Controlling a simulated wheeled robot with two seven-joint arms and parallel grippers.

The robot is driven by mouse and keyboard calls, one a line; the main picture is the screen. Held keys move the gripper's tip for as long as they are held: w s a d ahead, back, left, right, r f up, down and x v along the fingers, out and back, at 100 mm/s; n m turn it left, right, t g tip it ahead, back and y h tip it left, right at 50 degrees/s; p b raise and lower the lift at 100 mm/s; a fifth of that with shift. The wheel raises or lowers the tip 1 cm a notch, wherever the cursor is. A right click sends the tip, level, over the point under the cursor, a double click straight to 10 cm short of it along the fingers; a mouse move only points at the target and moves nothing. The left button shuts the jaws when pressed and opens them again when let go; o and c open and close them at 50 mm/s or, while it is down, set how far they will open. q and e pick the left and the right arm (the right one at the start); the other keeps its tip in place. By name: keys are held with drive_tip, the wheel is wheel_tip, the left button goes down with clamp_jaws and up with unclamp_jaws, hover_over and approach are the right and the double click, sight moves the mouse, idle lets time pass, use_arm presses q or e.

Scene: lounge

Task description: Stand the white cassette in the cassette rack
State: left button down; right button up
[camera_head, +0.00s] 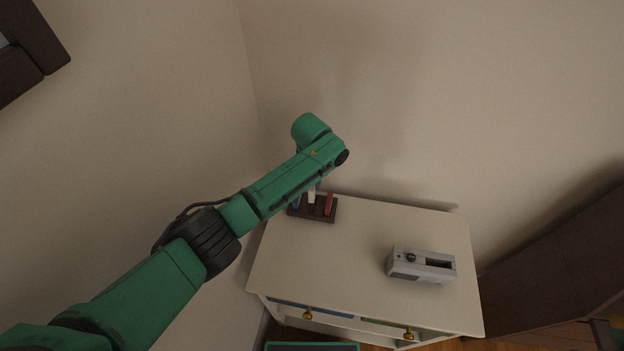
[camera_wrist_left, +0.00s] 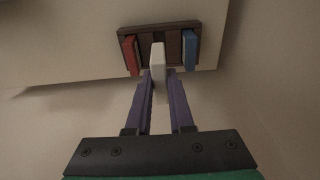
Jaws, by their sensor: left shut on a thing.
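The dark brown cassette rack (camera_head: 322,215) stands at the back left of the white cabinet top. It holds a red cassette (camera_head: 329,203) and a blue cassette (camera_head: 297,203), one toward each end. In the left wrist view the rack (camera_wrist_left: 158,33) shows with the red cassette (camera_wrist_left: 131,55) at left and the blue cassette (camera_wrist_left: 190,50) at right. My left gripper (camera_wrist_left: 159,82) is shut on the white cassette (camera_wrist_left: 158,58), whose end lies over the middle of the rack in that view. The white cassette also shows in the head view (camera_head: 312,197). Whether it touches the rack I cannot tell.
A grey cassette player (camera_head: 421,265) sits at the right of the white cabinet (camera_head: 340,262). The cabinet's front has drawers with brass knobs. The middle of its top is clear. Walls rise close behind and to the left. A dark wooden piece of furniture (camera_head: 560,260) stands at right.

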sight(312, 190)
use_arm(q)
drive_tip(key=f+b, duration=0.2)
drive_tip(key=f, duration=0.1)
drive_tip(key=shift+w+f+b, duration=0.25)
drive_tip(key=shift+w+b, duration=0.05)
drive_tip(key=shift+w, duration=0.05)
drive_tip(key=shift+f, duration=0.3)
drive_tip(key=shift+s+f+b, duration=0.1)
drive_tip(key=shift+f+b, duration=0.55)
drive_tip(key=shift+b, duration=0.05)
use_arm(e)
drive_tip(key=f, duration=0.1)
drive_tip(key=w+f, duration=0.1)
drive_tip(key=f, duration=0.2)
drive_tip(key=shift+w+a+f, duration=0.1)
drive_tip(key=shift+w+f, duration=0.2)
drive_tip(key=shift+a, duration=0.15)
drive_tip(key=shift+r, duration=0.1)
use_arm(q)
drive_tip(key=shift+r+p, duration=0.1)
drive_tip(key=shift+p, duration=0.2)
use_arm(e)
drive_tip(key=shift+s+r, duration=0.1)
drive_tip(key=shift+r, duration=0.05)
drive_tip(key=shift+r, duration=0.2)
